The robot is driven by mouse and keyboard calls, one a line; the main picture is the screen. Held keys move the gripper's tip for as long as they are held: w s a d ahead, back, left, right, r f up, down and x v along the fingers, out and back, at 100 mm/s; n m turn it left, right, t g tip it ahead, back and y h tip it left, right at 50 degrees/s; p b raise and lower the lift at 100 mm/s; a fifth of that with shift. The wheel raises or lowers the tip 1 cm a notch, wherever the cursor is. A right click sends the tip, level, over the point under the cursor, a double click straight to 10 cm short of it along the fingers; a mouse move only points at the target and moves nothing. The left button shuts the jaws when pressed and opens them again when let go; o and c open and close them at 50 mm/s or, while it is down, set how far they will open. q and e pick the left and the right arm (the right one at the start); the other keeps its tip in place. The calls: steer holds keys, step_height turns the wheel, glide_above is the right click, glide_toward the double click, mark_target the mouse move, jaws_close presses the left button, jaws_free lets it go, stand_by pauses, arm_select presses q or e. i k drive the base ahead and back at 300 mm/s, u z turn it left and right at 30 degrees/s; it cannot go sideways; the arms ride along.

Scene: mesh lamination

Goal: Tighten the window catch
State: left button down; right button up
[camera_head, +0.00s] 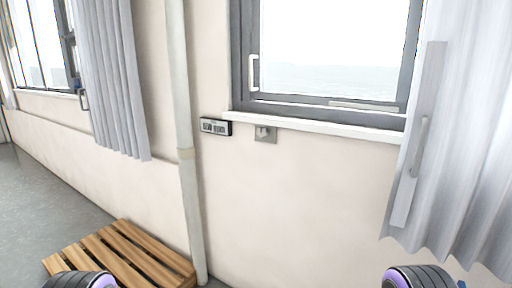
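A window (335,48) with a grey frame is on the wall ahead, right of centre. A pale, upright handle-shaped catch (253,73) sits on the left side of its frame. I cannot tell from here how tight the catch is. A second window (38,45) at the far left has a dark handle (83,99) at its lower right. Only dark, ribbed parts of my two arms with purple rings show at the bottom edge, one left and one right. Both grippers are out of view.
A white sill (320,128) juts out below the window. A dark panel (215,126) and a grey plate (265,134) are under it. A vertical pipe (183,130), a wooden pallet (125,255) and a curtain (465,150) with a white handled bar (418,140) stand nearby.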

mark_target(261, 132)
steer(key=z, duration=0.05)
steer(key=i, duration=0.4)
steer(key=u, duration=0.25)
steer(key=k, duration=0.45)
steer(key=u, duration=0.4)
steer(key=i, duration=1.55)
steer(key=z, duration=0.55)
